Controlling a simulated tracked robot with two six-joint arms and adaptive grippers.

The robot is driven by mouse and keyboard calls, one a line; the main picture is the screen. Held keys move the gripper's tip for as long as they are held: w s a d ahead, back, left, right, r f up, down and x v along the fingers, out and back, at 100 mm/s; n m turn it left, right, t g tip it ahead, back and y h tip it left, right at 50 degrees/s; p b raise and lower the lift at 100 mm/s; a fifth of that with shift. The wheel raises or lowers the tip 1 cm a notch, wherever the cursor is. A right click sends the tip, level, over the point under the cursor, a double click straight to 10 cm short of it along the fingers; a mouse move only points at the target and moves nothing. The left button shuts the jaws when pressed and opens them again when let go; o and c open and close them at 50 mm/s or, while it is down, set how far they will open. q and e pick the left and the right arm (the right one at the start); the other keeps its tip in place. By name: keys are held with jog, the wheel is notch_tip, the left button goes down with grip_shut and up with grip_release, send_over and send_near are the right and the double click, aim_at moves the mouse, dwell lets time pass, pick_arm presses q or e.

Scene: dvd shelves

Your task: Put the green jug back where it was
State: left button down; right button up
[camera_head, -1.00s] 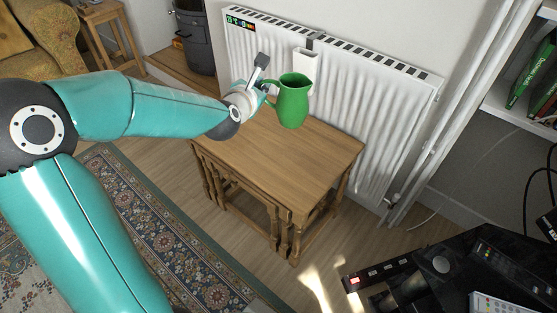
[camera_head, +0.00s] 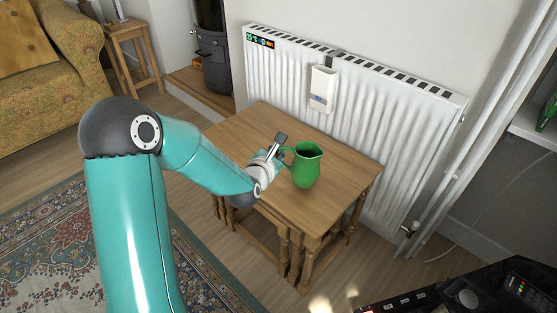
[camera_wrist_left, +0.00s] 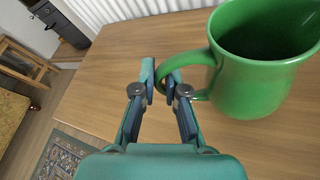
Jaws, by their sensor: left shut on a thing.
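The green jug (camera_head: 306,168) is upright over the right part of the wooden nest of tables (camera_head: 330,190). I cannot tell for sure whether its base touches the top. My left gripper (camera_head: 283,152) is at the jug's left side, shut on its handle. In the left wrist view the two fingers (camera_wrist_left: 161,84) close on the handle of the jug (camera_wrist_left: 252,75), with the jug's body to the right and its open mouth showing. My right gripper is not in view.
A white radiator (camera_head: 400,130) with a small white box (camera_head: 322,88) stands behind the table. The tabletop's left part is bare. A patterned rug (camera_head: 60,245), sofa (camera_head: 60,60) and side table (camera_head: 130,28) lie left. A black unit (camera_head: 500,285) is at lower right.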

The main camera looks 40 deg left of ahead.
pick_arm(q)
notch_tip(320, 180, down, 2)
jog(key=shift+f, duration=0.15)
jog(key=c, duration=1.2)
grip_release()
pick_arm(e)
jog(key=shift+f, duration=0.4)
pick_arm(q)
jog(key=shift+s+d, duration=0.1)
